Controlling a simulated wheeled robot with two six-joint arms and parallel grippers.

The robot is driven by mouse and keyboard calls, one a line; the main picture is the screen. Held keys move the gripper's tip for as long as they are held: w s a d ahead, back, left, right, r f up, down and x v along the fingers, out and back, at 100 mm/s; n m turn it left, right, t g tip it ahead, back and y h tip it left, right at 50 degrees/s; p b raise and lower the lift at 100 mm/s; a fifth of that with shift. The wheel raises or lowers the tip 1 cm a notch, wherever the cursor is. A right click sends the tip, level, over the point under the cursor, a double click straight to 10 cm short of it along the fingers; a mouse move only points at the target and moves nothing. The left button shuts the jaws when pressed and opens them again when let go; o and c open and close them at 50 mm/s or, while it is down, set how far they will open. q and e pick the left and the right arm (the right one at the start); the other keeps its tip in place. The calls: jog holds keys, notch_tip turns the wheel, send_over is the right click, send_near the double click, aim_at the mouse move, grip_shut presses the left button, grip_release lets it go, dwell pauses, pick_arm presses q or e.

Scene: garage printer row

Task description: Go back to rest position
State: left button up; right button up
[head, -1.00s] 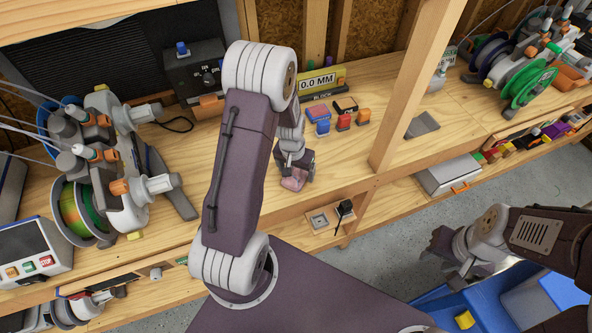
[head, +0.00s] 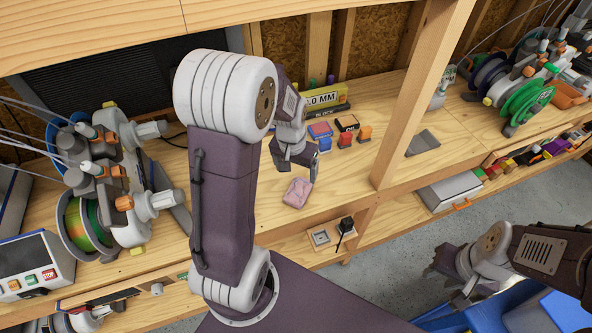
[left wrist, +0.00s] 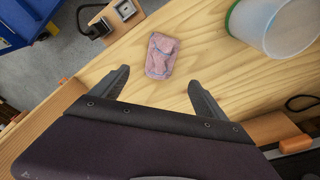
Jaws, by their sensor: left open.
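My left gripper (head: 294,163) is raised over the wooden bench (head: 335,190), with its arm coming in from the left in the head view. In the left wrist view its two fingers (left wrist: 160,88) are spread apart with nothing between them. A pink, folded-looking item (head: 297,192) lies on the bench near the front edge, apart from the fingers; it also shows in the left wrist view (left wrist: 161,56). My right gripper (head: 450,278) hangs at the lower right over the blue bin, and its fingers are too unclear to judge.
A spool machine (head: 110,185) and a control box with buttons (head: 35,265) stand at the left. Small coloured blocks (head: 325,138) lie behind the pink item. A wooden post (head: 425,90) rises right of them. A blue bin (head: 470,310) is at lower right.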

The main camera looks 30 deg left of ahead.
pick_arm(q)
jog(key=s+d, duration=0.7)
jog(key=s, duration=0.3)
jog(key=shift+s+f+m+g, duration=0.15)
jog(key=shift+s+m+g, duration=0.1)
jog(key=shift+m+g, duration=0.05)
dwell(0.4)
